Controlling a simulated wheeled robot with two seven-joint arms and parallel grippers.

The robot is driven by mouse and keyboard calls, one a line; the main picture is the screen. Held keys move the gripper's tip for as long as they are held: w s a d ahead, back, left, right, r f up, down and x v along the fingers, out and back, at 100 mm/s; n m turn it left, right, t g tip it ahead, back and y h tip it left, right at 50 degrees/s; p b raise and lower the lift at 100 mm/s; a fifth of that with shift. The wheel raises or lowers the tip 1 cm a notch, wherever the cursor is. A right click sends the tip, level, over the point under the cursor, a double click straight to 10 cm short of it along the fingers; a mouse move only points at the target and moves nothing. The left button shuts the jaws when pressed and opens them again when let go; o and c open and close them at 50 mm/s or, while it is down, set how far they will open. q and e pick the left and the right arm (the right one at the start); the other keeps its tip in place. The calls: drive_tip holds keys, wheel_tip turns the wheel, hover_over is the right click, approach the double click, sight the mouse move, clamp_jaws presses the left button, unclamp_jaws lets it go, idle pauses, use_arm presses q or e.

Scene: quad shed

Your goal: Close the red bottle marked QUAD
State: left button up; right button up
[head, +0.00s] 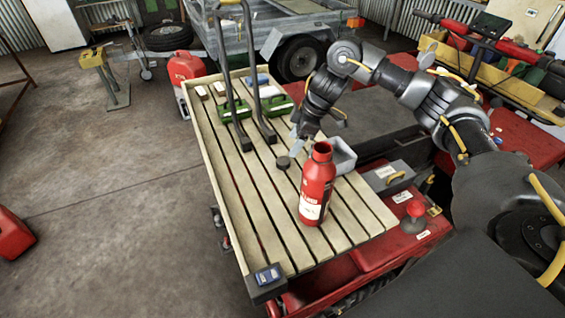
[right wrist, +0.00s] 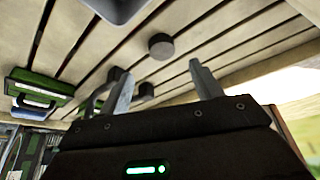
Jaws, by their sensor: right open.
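The red bottle (head: 317,188) stands upright on a slatted wooden deck (head: 350,218). It has a white label whose text I cannot read clearly, and no cap shows on its neck. A small dark round cap-like piece (head: 284,163) lies on the slats to the left of the bottle. It also shows in the right wrist view (right wrist: 161,46), beyond the gap between my fingers. My right gripper (head: 297,144) is open and empty, above the deck behind the bottle and near the dark piece; its two fingers also show in the right wrist view (right wrist: 161,80). My left gripper is not in view.
A grey open bin (head: 343,155) stands right behind the bottle. Two dark uprights (head: 237,120) rise from the deck, with green boxes (head: 277,105) near them. A blue item (head: 267,276) sits at the front corner. The deck's left front slats are clear.

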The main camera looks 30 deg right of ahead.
sight(283, 160)
drive_tip(key=x, duration=0.2)
drive_tip(key=shift+w+a+f, duration=0.1)
drive_tip(key=shift+f, duration=0.1)
drive_tip(key=shift+s+p+x, duration=0.2)
drive_tip(key=shift+p+x, duration=0.45)
drive_tip(key=shift+x, duration=1.9)
drive_tip(key=shift+a, duration=0.1)
drive_tip(key=c, duration=1.1)
drive_tip(key=shift+o, duration=0.2)
wheel_tip(283, 160, up, 10)
